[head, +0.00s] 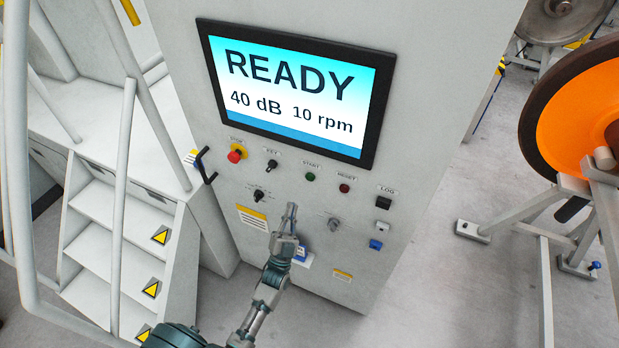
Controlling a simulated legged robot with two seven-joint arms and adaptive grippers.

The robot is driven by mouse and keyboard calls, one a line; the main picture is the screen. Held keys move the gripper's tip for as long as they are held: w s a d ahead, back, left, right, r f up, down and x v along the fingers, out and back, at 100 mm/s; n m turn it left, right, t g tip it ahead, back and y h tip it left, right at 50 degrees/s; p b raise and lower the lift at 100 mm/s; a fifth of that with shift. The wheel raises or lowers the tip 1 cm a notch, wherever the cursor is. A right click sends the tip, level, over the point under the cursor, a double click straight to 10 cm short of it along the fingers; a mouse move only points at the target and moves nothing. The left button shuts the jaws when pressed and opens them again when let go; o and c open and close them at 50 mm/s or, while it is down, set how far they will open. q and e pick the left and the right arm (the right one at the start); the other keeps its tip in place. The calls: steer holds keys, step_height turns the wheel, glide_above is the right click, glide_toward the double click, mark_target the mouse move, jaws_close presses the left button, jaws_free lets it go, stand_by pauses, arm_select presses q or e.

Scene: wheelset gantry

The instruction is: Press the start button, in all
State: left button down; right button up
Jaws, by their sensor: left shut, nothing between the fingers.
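The start button (311,177) is a small green round button under the START label, in the row below the screen on the grey cabinet. The screen (297,92) reads READY, 40 dB, 10 rpm. My left gripper (292,207) is shut and empty, its tips pointing up in front of the panel, below and slightly left of the start button. It looks apart from the button; its distance from the panel is hard to tell. My right gripper is not in view.
Near the start button are a red stop button (235,156), a key switch (271,165), a red reset button (344,188) and a black LOG button (383,202). White stairs (115,250) with railings stand left. An orange wheel (585,115) on a stand is right.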

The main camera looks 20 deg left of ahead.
arm_select(q)
steer(key=b, duration=0.4)
glide_toward(310, 168)
step_height(310, 168, up, 3)
steer(key=shift+w+a, duration=0.1)
steer(key=shift+w, duration=0.85)
steer(key=shift+w, duration=0.1)
stand_by(0.7)
steer(key=shift+w+r, duration=0.1)
steer(key=shift+w, duration=0.15)
steer(key=shift+w+b, duration=0.3)
steer(key=shift+w, duration=0.1)
stand_by(0.6)
steer(key=shift+s, duration=0.15)
steer(key=shift+s+p, duration=0.5)
steer(key=shift+s, duration=0.2)
